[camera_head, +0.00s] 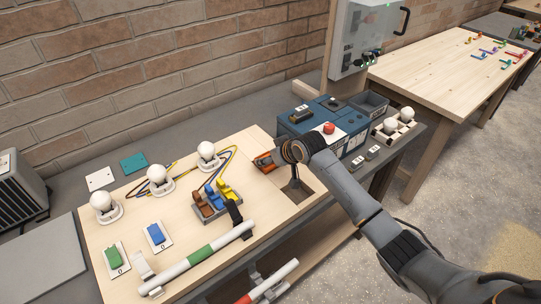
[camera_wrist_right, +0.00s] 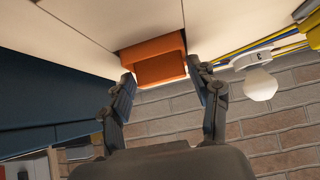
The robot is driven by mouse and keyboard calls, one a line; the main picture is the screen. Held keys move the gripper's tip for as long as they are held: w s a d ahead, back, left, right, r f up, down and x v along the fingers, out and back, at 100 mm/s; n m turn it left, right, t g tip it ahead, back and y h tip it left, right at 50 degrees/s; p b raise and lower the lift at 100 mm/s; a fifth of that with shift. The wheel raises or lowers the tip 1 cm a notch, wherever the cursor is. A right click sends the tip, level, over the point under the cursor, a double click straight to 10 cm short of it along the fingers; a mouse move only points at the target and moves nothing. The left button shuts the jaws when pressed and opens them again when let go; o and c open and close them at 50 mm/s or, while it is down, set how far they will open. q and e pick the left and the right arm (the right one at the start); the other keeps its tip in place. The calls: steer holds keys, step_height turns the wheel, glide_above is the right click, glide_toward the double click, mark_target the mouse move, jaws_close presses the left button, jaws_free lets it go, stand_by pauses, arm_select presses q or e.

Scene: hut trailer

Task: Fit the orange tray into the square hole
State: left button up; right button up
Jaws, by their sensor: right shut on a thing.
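The orange tray (camera_head: 264,162) is at the right end of the pale wooden board, beside the blue case. It also shows in the right wrist view (camera_wrist_right: 155,62), between the two fingers. My right gripper (camera_head: 284,155) is shut on it, reaching in from the right; in the wrist view the fingers (camera_wrist_right: 168,85) flank the tray. A dark opening (camera_head: 297,189) in the board, seemingly the square hole, lies just in front of the gripper and is partly covered by it. The tray's underside and its exact contact with the board are hidden. My left gripper is not in view.
The board (camera_head: 185,205) carries white bulbs (camera_head: 157,175), coloured switches (camera_head: 215,200) and a white-green tube (camera_head: 200,259). The blue case (camera_head: 322,125) stands close behind the gripper. The brick wall bounds the back.

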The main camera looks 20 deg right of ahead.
steer(key=shift+f, duration=0.1)
steer(key=shift+f, duration=0.35)
steer(key=shift+f, duration=0.15)
steer(key=o, duration=1.1)
steer(key=shift+r, duration=0.4)
steer(key=b+v, duration=0.1)
steer(key=v, duration=1.1)
steer(key=shift+r, duration=0.2)
